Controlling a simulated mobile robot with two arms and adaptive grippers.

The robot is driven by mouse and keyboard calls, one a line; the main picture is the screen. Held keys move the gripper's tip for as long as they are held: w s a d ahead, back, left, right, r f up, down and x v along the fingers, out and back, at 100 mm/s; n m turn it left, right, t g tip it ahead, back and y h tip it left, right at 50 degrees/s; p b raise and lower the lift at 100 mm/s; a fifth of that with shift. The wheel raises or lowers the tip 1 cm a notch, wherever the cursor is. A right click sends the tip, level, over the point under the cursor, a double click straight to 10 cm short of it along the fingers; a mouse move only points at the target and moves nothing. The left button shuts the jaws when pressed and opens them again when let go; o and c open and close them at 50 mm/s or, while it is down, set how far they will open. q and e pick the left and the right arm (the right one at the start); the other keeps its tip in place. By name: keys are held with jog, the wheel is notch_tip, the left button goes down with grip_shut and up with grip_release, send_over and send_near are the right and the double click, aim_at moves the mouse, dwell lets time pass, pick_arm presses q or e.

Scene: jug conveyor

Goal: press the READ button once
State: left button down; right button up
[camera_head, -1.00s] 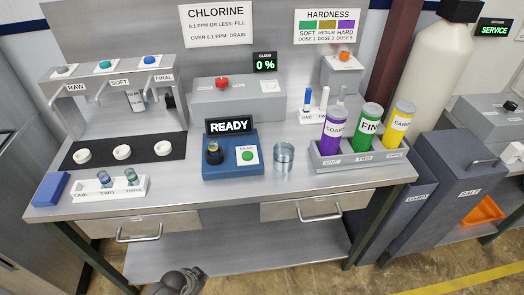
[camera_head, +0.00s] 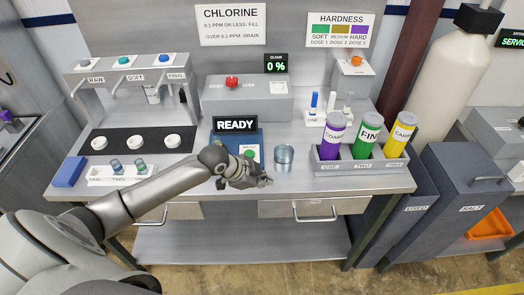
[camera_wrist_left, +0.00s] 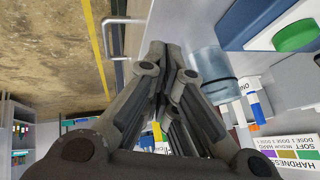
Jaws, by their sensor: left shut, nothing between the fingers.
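A blue tester (camera_head: 228,137) stands mid-bench with a lit READY display (camera_head: 235,124). Its green button (camera_head: 248,153) sits on a white plate and is partly hidden behind my left gripper; its lettering is unreadable. In the left wrist view the green button (camera_wrist_left: 297,36) shows at the upper right, clear of the fingers. My left gripper (camera_head: 266,181) is shut and empty, over the bench's front edge, on the near side of the button and apart from it. Its fingers (camera_wrist_left: 160,50) show together in the wrist view. My right gripper is not in view.
A clear glass cup (camera_head: 284,157) stands close right of my left gripper. A grey rack (camera_head: 350,180) with purple, green and yellow bottles is farther right. A white vial rack (camera_head: 98,176) and blue block (camera_head: 69,172) are at left. Drawer handles (camera_head: 315,214) project below the front edge.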

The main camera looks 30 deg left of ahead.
pick_arm(q)
notch_tip(320, 180, up, 12)
jog(key=m+t, duration=0.2)
send_over(251, 155)
jog(key=shift+r, duration=0.15)
jog(key=shift+a, duration=0.1)
notch_tip(251, 155, down, 8)
jog(key=b, duration=0.6)
jog(key=shift+f+b, duration=0.35)
jog(key=shift+f, duration=0.1)
dwell(0.4)
